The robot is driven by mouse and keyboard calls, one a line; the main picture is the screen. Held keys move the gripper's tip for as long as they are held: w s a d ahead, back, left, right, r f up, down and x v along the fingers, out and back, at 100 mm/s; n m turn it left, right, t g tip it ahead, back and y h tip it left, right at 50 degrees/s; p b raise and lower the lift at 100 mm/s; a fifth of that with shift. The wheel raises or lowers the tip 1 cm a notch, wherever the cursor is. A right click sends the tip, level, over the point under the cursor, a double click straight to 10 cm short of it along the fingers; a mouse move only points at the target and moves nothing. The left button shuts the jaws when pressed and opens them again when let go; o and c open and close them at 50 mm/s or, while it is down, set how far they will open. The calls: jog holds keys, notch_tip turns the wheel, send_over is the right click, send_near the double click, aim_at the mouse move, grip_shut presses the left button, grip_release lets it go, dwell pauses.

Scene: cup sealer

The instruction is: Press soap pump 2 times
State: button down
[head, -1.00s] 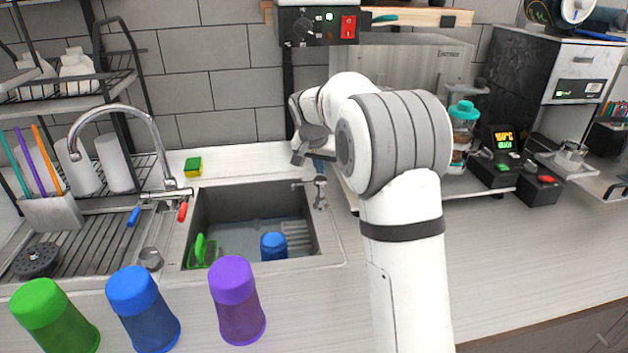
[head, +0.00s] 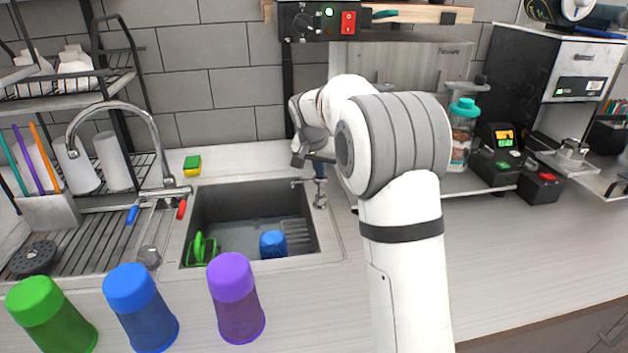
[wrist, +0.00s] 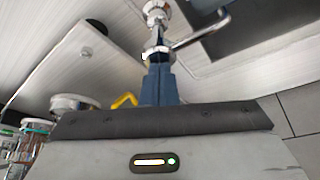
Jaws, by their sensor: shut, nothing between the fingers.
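The metal soap pump (head: 319,195) stands on the right rim of the sink, its spout pointing left over the basin. It also shows in the wrist view (wrist: 157,14), with its spout running to the upper right. My gripper (head: 320,172) is shut and empty, pointing down directly over the pump head. In the wrist view its blue fingers (wrist: 160,72) are together and their tips meet or nearly meet the pump head; exact contact is hard to tell. My forearm hides part of the counter behind the pump.
The sink (head: 245,235) holds a blue cup (head: 273,244) and a green item. Green, blue and purple cups (head: 236,300) stand on the front counter. The tap (head: 160,150) is left of the sink. A jar with a teal lid (head: 463,135) stands right of my arm.

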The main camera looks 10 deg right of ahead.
jog(key=shift+f+b, duration=0.8)
jog(key=shift+f, duration=0.4)
jog(key=shift+r, duration=0.25)
jog(key=shift+r+p, duration=1.1)
jog(key=shift+r, duration=0.4)
jog(key=shift+f+b, duration=1.2)
jog(key=shift+f, duration=0.45)
jog(key=shift+r+p, duration=1)
jog(key=shift+r, duration=0.55)
